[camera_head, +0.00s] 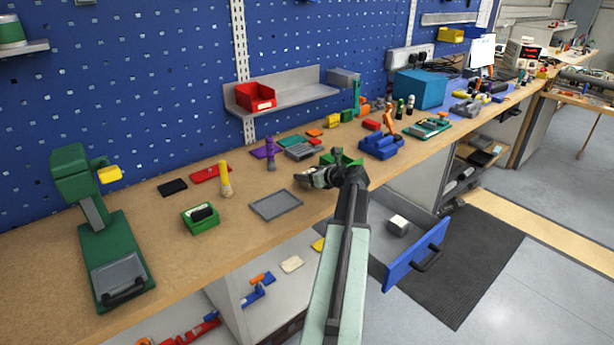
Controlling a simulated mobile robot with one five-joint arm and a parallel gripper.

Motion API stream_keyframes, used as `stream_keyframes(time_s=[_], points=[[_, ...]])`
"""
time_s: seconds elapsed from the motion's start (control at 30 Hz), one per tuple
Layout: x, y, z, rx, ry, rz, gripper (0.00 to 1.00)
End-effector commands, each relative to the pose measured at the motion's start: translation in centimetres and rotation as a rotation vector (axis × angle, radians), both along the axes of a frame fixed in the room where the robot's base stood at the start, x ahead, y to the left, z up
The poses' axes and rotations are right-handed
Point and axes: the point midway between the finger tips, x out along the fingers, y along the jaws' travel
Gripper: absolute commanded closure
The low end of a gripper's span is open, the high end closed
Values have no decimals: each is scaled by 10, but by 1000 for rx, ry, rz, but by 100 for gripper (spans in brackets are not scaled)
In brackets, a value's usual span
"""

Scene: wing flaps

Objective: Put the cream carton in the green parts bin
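A cream carton (398,225), small and box-shaped, lies inside the open blue-fronted drawer (418,262) below the bench edge. A small green bin (201,223) stands on the bench left of centre, with a black object (202,213) in it. Another green item (328,159) is just behind my arm, partly hidden; I cannot tell if it is a bin. My gripper (306,178) is over the bench's front edge, left of and above the drawer, apart from the carton. Its fingers are small and seen side-on, so I cannot tell if they are open.
A grey tray (276,205) lies between the green bin and my gripper. A yellow-topped upright cylinder (225,180) and a purple tool (270,153) stand behind. A green press (110,250) is at far left. A red bin (255,97) sits on the wall shelf.

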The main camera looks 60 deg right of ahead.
Motion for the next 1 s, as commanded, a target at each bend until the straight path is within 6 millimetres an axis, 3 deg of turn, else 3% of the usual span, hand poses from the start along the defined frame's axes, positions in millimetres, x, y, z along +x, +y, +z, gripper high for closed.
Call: stream_keyframes(time_s=[0.07,0.43,0.8,1.0], points=[[0,0,0,-1,0,0,19],[0,1,6,-1,0,1,19],[-75,28,41,0,0,-1,19],[-100,35,49,0,1,1,19]])
